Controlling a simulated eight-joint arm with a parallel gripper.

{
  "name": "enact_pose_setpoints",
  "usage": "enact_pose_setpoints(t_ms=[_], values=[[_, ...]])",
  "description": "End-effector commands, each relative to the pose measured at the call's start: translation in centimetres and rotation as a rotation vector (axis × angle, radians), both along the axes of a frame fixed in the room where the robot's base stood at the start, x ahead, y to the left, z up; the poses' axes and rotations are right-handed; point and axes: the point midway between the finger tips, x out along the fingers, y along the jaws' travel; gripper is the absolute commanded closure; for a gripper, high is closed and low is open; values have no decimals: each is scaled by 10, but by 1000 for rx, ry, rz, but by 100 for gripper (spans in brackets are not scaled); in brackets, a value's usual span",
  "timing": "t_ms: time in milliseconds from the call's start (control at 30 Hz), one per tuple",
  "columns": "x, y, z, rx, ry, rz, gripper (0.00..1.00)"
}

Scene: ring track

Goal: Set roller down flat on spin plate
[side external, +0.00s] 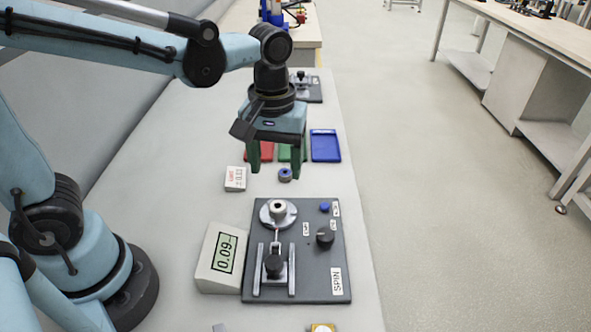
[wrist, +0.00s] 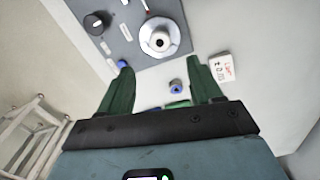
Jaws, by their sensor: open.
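A small blue-and-grey ring-shaped piece (side external: 285,175), which looks like a roller, stands on the white table behind the SPIN panel. It also shows in the wrist view (wrist: 177,87). The spin plate (side external: 266,220) is a round metal disc on the dark panel, and it shows in the wrist view too (wrist: 175,50). A pale short cylinder with a dark centre (side external: 278,209) sits mid-disc; I cannot tell if it is a loose roller or part of the plate. My gripper (side external: 276,172) is open with green fingers, above the table near the blue-and-grey piece, holding nothing.
The SPIN panel (side external: 320,285) carries a black knob, a blue button and a slide with rails. A display reading 0.09 (side external: 215,280) stands left of it. A white limit card (side external: 235,178) and red, green and blue trays (side external: 326,145) lie behind.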

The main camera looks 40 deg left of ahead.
Motion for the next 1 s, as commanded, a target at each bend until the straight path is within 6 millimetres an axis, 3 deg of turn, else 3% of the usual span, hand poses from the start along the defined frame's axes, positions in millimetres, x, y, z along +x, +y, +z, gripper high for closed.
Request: enact_pose_setpoints(t_ms=[200,433,800,1000], values=[[0,0,22,0,0,0,36],[-3,6,29,-7,-36,-33,36],[-21,54,20,58,-429,-393,36],[-26,70,15,153,-569,-532,36]])
